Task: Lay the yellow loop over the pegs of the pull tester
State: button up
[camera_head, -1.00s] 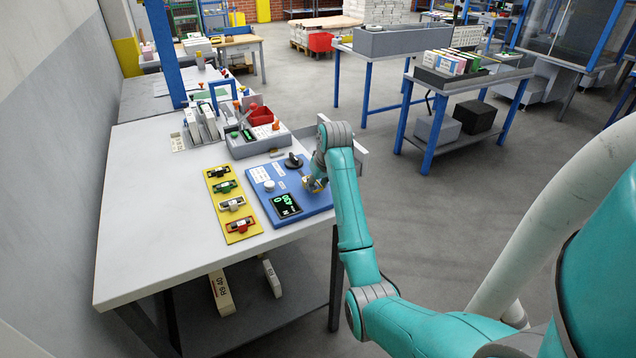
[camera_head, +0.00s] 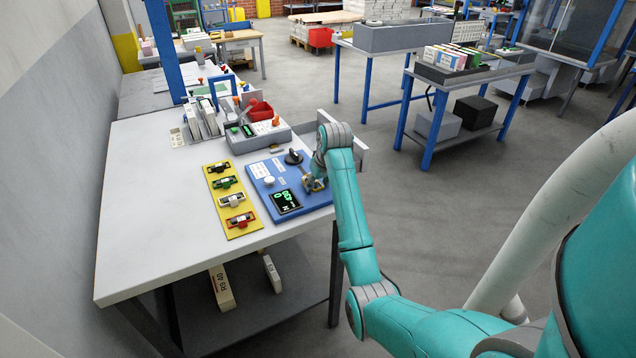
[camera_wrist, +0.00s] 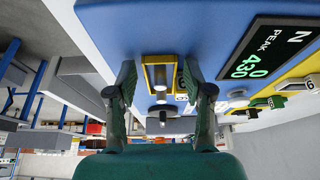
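The yellow loop (camera_wrist: 147,76) is a small rectangular frame at the blue pull tester (camera_head: 266,186). In the wrist view it appears to surround a metal peg at its upper end, and a round metal peg (camera_wrist: 166,88) shows at its lower part. I cannot tell how deep it sits. My gripper (camera_wrist: 160,78) is open, with a finger on each side of the loop and visible gaps between. In the head view my gripper (camera_head: 314,184) is at the tester's right side and hides most of the loop. The tester's display (camera_wrist: 262,52) reads 0 and PEAK 430.
A yellow board (camera_head: 240,219) with several coloured clips lies left of the tester. The front left of the white table (camera_head: 155,235) is clear.

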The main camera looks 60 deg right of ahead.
jog(key=shift+o, duration=0.2)
jog(key=shift+r, duration=0.1)
jog(key=v, duration=0.7)
jog(key=shift+r, duration=0.2)
dwell(0.4)
